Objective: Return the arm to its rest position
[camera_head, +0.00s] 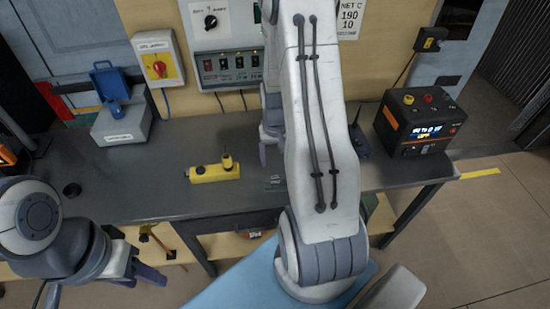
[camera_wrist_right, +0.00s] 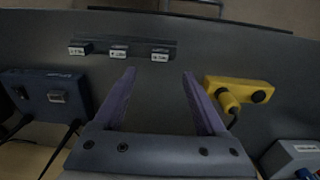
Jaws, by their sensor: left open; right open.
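My right arm (camera_head: 315,120) reaches from the bottom centre up over the workbench and covers much of it. My right gripper (camera_head: 265,152) shows partly behind the arm, above the bench. In the right wrist view the right gripper (camera_wrist_right: 159,73) is open, with nothing between its two fingers. My left gripper (camera_head: 140,272) is at the lower left, in front of the bench edge, open and empty. A yellow box (camera_head: 214,173) with a dark-topped plug lies on the bench; it also shows right of the fingers in the wrist view (camera_wrist_right: 245,92).
A dark workbench (camera_head: 130,190) carries a grey case (camera_head: 122,125) at left and a black power unit (camera_head: 420,122) at right. The wrist view shows a labelled strip (camera_wrist_right: 122,46) beyond the fingers and a dark blue device (camera_wrist_right: 48,95) at left. Bare bench surrounds the yellow box.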

